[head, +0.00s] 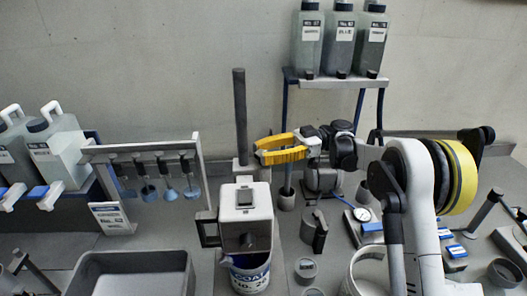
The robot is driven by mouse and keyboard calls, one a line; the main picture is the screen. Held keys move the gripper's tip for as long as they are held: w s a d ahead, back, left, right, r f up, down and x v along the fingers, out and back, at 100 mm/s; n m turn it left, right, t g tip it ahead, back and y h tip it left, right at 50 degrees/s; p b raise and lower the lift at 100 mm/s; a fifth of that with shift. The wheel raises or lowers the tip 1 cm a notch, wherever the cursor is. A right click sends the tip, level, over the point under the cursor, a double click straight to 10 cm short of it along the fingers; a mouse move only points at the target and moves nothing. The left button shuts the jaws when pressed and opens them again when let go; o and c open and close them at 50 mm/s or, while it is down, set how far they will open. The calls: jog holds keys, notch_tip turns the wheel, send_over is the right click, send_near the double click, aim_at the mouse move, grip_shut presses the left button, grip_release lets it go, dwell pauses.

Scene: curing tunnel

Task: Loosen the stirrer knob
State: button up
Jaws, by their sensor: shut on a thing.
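The stirrer (246,208) is a white box-shaped head with a dark panel on top and a dark part below it. It stands over a white and blue bucket (250,278). A dark upright column (239,115) rises behind it, with a pale block (243,171) around its lower part. My gripper (260,152) has yellow fingers and reaches in from the right, its tips just right of the column and above the block. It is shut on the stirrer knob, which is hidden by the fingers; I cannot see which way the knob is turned.
A rack with hanging stirring tools (160,175) and white jugs (55,150) stand at left. A grey tray (130,272) lies front left. Bottles (340,40) stand on a raised shelf at the back.

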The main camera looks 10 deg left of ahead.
aim_at(262, 153)
dwell(0.4)
jog(key=o, duration=1.2)
jog(key=shift+a, duration=0.15)
notch_tip(262, 153, up, 10)
jog(key=shift+r, duration=0.1)
